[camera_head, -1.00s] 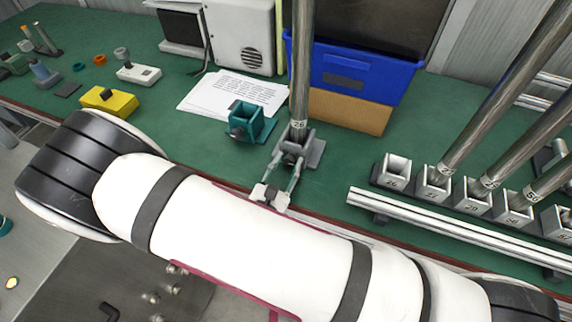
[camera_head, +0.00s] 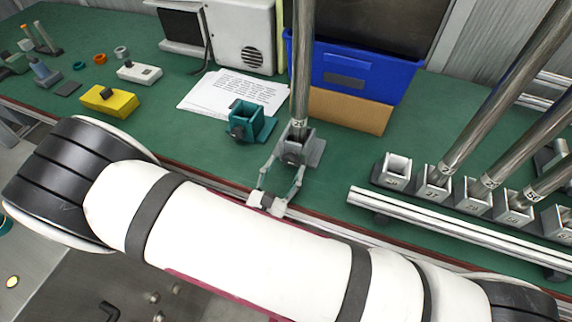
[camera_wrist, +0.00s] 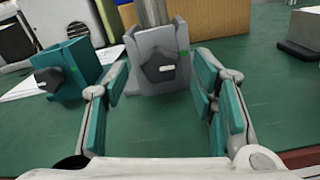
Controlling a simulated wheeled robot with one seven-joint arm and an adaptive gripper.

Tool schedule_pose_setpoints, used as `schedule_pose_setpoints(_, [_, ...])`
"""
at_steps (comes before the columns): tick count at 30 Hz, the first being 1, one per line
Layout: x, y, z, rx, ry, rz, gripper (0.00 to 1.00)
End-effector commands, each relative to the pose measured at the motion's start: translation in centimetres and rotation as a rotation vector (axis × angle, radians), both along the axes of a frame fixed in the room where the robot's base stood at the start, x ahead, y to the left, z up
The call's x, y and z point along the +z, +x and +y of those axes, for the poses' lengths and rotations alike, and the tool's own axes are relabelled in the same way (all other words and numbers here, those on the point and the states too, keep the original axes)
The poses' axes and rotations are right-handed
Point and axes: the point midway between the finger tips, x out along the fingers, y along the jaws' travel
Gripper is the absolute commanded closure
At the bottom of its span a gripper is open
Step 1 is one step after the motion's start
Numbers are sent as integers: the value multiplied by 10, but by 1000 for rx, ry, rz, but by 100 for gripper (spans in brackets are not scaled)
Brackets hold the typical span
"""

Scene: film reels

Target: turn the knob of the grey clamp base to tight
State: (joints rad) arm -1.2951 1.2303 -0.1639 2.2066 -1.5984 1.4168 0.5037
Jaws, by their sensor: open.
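The grey clamp base (camera_head: 313,152) stands on the green bench with a tall metal pole (camera_head: 302,70) upright in it. In the wrist view the grey clamp base (camera_wrist: 140,49) is straight ahead, and its dark knob (camera_wrist: 158,68) faces me, with a small pale mark on it. My gripper (camera_head: 287,163) is at the front of the base. In the wrist view my gripper (camera_wrist: 160,76) is open, with one finger on each side of the knob. The fingers look apart from the knob, and nothing is held.
A teal clamp base (camera_head: 243,122) with a dark knob stands close to the left. Behind are a blue bin (camera_head: 350,70), a cardboard box (camera_head: 350,110) and printed paper (camera_head: 215,95). A rail of numbered sockets (camera_head: 435,215) with poles is at the right. Open bench lies between.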

Motion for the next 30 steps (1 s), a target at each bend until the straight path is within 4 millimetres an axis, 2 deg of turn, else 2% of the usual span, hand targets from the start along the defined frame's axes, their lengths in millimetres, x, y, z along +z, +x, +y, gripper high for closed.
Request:
schedule_pose_setpoints(9, [-1, -61, 23, 4, 1, 3, 48])
schedule_pose_setpoints(15, [0, -86, 32, 2, 1, 1, 48])
schedule_pose_setpoints(21, [0, -95, 34, 0, 1, 2, 48])
schedule_pose_setpoints(30, [0, -95, 35, 0, 1, 2, 48])
